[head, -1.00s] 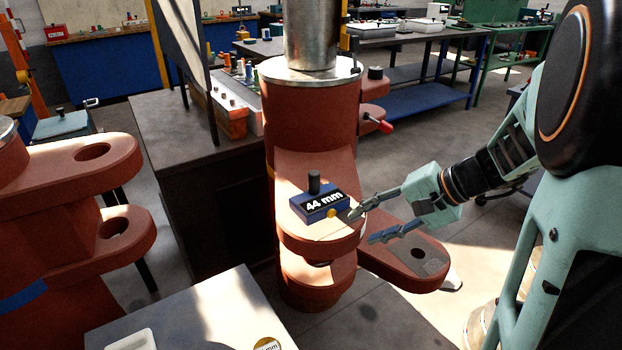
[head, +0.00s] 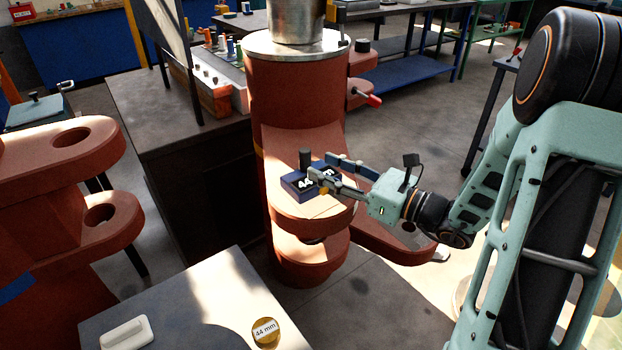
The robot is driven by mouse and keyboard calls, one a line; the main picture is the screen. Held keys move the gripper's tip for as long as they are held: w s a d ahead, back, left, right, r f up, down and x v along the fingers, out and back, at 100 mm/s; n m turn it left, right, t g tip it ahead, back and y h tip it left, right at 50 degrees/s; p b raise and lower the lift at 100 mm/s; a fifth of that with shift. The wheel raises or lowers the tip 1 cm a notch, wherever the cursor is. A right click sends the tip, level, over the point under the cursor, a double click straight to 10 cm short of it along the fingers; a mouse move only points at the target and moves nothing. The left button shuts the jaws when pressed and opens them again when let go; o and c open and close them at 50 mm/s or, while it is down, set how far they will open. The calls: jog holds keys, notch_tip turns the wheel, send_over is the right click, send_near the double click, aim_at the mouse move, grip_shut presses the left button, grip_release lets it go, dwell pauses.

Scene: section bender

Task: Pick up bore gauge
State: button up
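The bore gauge is a blue block (head: 297,187) with a white "44 mm" label and a black upright knob (head: 305,157). It sits on the upper ledge of the red-brown machine column. My gripper (head: 322,165) reaches in from the right, with its two fingers apart and pointing left. The near finger crosses in front of the label and hides part of it. The far finger lies behind, over the block's back right side. The knob stands just left of the fingertips. I cannot tell whether the fingers touch the gauge.
The red-brown column (head: 300,95) rises behind the gauge. A grey table (head: 205,300) in front holds a white block (head: 127,333) and a round brass "44 mm" disc (head: 265,332). Red-brown lugs (head: 60,170) stand at the left. A dark bench (head: 190,150) stands behind.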

aim_at(310, 160)
jog(key=b+x, duration=0.1)
jog(key=x, duration=0.5)
jog(key=shift+w+f, duration=0.15)
jog(key=shift+w, duration=0.15)
jog(key=shift+c, duration=0.3)
grip_shut()
